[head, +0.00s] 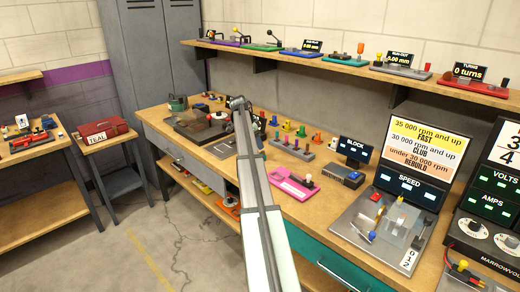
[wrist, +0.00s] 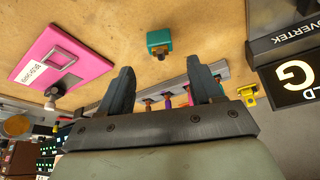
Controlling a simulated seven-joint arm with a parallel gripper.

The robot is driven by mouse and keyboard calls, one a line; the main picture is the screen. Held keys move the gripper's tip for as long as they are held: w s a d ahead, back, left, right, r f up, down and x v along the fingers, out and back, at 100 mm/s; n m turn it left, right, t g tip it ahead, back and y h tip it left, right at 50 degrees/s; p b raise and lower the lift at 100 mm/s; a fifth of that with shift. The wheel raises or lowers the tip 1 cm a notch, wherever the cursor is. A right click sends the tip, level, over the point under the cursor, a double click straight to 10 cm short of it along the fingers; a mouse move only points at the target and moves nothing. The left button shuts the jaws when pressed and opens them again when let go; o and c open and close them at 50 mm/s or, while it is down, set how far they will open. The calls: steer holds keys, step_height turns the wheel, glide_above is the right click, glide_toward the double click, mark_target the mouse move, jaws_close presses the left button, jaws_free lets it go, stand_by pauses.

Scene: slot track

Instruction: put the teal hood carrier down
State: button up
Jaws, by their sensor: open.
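The teal hood carrier (wrist: 159,42) is a small teal block with a dark round part on its near side. In the wrist view it lies on the bare wooden bench top, just beyond my fingertips and roughly centred between them. My gripper (wrist: 160,75) is open, its two dark fingers spread wide with nothing held between them. The carrier appears apart from both fingers. In the head view my arm reaches over the bench, and I cannot make out the carrier or the fingertips behind it.
A pink labelled plate (wrist: 62,55) lies left of the carrier in the wrist view; it also shows in the head view (head: 292,185). A grey rack (wrist: 207,72) with coloured pegs is close behind my right finger. A dark box (wrist: 285,22) stands at the right.

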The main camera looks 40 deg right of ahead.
steer(key=shift+v, duration=2.65)
steer(key=a+f+n, duration=0.3)
steer(key=a+f, duration=0.3)
steer(key=a, duration=0.3)
steer(key=a+f+n, duration=0.3)
steer(key=a+f, duration=0.3)
steer(key=a, duration=0.3)
steer(key=s+a+f+n+g+y, duration=0.1)
steer(key=s+a+f+n, duration=0.35)
steer(key=a+f, duration=0.75)
steer(key=s+a+f+n+y, duration=0.15)
steer(key=s+a+f, duration=0.6)
steer(key=f, duration=0.75)
steer(key=s+a+f+n+g, duration=0.2)
steer(key=s+a+f+n, duration=0.4)
steer(key=s+a+f, duration=0.9)
steer(key=s+a+f+n+g+y, duration=0.1)
steer(key=s+a+n, duration=0.1)
steer(key=s, duration=1)
steer(key=s+a+f+n+g, duration=0.1)
steer(key=s+a, duration=0.4)
steer(key=s, duration=0.7)
steer(key=shift+s+a+f+n+y, duration=0.15)
steer(key=shift+f+n+y, duration=0.2)
steer(key=shift+n, duration=0.35)
